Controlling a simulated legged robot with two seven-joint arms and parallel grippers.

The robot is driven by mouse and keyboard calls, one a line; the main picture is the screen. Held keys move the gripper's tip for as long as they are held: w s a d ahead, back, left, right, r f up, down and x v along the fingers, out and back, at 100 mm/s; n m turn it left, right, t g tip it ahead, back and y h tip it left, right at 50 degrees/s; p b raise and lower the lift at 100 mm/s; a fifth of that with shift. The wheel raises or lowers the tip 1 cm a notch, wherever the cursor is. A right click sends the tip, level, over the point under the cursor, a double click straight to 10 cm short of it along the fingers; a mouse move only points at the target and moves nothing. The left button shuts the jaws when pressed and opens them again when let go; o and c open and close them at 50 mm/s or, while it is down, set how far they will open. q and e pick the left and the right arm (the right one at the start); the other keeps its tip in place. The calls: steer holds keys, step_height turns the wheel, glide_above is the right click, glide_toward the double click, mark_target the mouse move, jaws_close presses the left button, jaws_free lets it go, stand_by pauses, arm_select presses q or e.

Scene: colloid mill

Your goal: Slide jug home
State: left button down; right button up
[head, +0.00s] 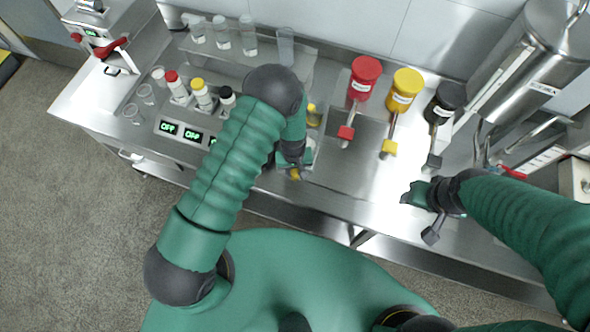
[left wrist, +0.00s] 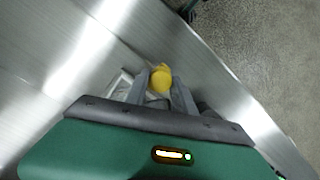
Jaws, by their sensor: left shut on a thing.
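My left gripper (head: 292,165) is over the metal bench near its front edge. In the left wrist view its two fingers (left wrist: 154,92) are shut on a yellow thing (left wrist: 161,77). A pale thing lies beside the left finger, and I cannot tell whether it belongs to the yellow thing. In the head view a yellow bit (head: 295,174) shows at the fingertips, and the arm hides most of what is held. I cannot make out a whole jug in either view. My right gripper (head: 412,194) is over the bench's front right; whether it is open is unclear.
Red (head: 364,78), yellow (head: 402,92) and black (head: 445,102) lidded containers with levers stand at the back. A steel vessel (head: 530,65) is at the right. Bottles and clear beakers (head: 285,45) stand at the left. The middle bench (head: 355,170) is bare.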

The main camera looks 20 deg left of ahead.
arm_select(q)
steer(key=shift+s+d, duration=0.1)
steer(key=shift+d, duration=0.2)
arm_select(e)
steer(key=shift+d, duration=0.3)
arm_select(q)
steer(key=shift+a+f+b, duration=0.1)
steer(key=shift+a+b, duration=0.45)
steer(key=shift+a, duration=0.15)
steer(key=c, duration=1.3)
jaws_free()
steer(key=shift+o, duration=1.2)
steer(key=shift+s+a+r, duration=0.1)
steer(key=shift+r, duration=0.1)
arm_select(e)
steer(key=shift+s+a+f, duration=0.1)
steer(key=shift+s+f, duration=0.15)
steer(key=shift+f, duration=0.1)
arm_select(q)
steer(key=shift+r, duration=0.15)
step_height(320, 180, up, 16)
steer(key=b, duration=0.3)
steer(key=shift+a+r, duration=0.2)
steer(key=shift+r, duration=0.05)
arm_select(e)
steer(key=x, duration=0.3)
steer(key=shift+s+f, duration=0.2)
steer(key=shift+s, duration=0.05)
